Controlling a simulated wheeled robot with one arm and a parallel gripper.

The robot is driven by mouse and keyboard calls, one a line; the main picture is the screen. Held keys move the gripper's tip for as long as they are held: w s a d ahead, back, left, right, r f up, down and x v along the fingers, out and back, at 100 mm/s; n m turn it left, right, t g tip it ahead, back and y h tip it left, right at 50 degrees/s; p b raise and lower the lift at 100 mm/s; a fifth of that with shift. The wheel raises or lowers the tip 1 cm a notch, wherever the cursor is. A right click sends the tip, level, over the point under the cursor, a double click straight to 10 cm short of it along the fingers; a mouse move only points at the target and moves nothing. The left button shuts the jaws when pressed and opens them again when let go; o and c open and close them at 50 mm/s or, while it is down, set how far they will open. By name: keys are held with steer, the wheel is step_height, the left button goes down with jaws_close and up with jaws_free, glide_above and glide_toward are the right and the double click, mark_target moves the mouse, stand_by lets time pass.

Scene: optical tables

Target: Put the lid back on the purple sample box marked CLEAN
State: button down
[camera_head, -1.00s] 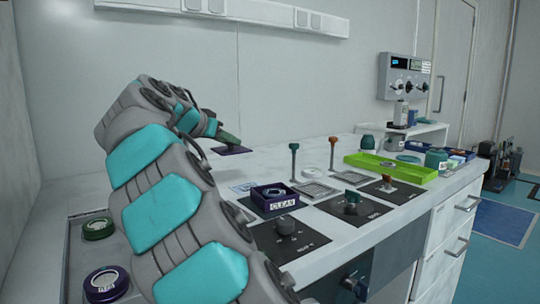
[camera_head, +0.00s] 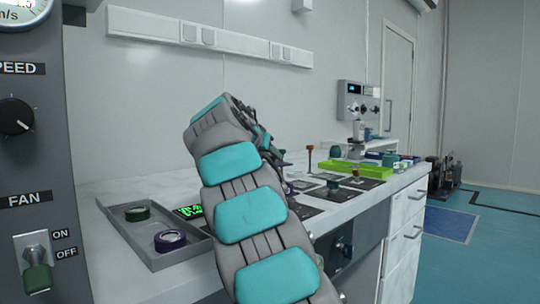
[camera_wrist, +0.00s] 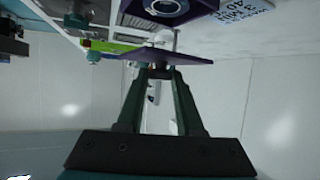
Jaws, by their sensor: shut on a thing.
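The purple lid (camera_wrist: 180,56) shows in the wrist view as a thin dark plate. My gripper (camera_wrist: 160,73) is shut on the knob of the lid. An open purple sample box with a round ring inside (camera_wrist: 168,7) stands at the top edge of the wrist view, partly cut off. The lid is apart from the box. In the head view my own arm hides the gripper and most of the box, and its label cannot be read there.
A grey control panel (camera_head: 30,120) stands close at left. A lime green tray (camera_head: 357,168) and small knobs stand farther right.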

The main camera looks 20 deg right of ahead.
steer(key=shift+f+b, duration=1.75)
steer(key=shift+f, duration=0.7)
steer(key=shift+f+b, duration=0.15)
steer(key=shift+b, duration=0.3)
stand_by(0.4)
stand_by(0.4)
jaws_free()
stand_by(0.5)
steer(key=shift+r+p, duration=2.85)
steer(key=shift+r, duration=0.7)
